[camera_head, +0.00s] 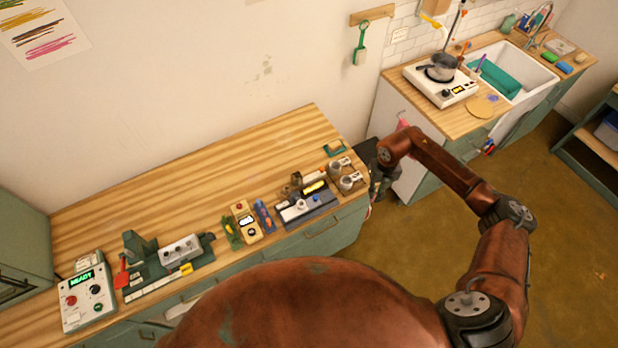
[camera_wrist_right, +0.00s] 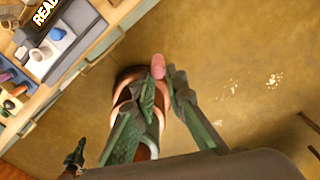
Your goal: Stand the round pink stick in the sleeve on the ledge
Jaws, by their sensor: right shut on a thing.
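My right gripper (camera_head: 378,188) hangs just off the right end of the wooden worktop, fingers down. In the right wrist view its green fingers (camera_wrist_right: 160,92) are shut on the round pink stick (camera_wrist_right: 157,66), whose rounded pink end shows between the tips. A short white cylinder (camera_wrist_right: 38,55), perhaps the sleeve, stands beside a blue knob on a grey device; it also shows in the head view (camera_head: 301,205). I cannot tell for certain which part is the sleeve or the ledge. A small dark shape (camera_wrist_right: 75,156) in the wrist view may be my left gripper.
The grey device (camera_head: 318,208) stands near the worktop's front edge. Two metal cups (camera_head: 348,178) stand at its right end, close to my right gripper. A control box (camera_head: 86,298) is at far left. The worktop's back strip (camera_head: 210,170) is bare.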

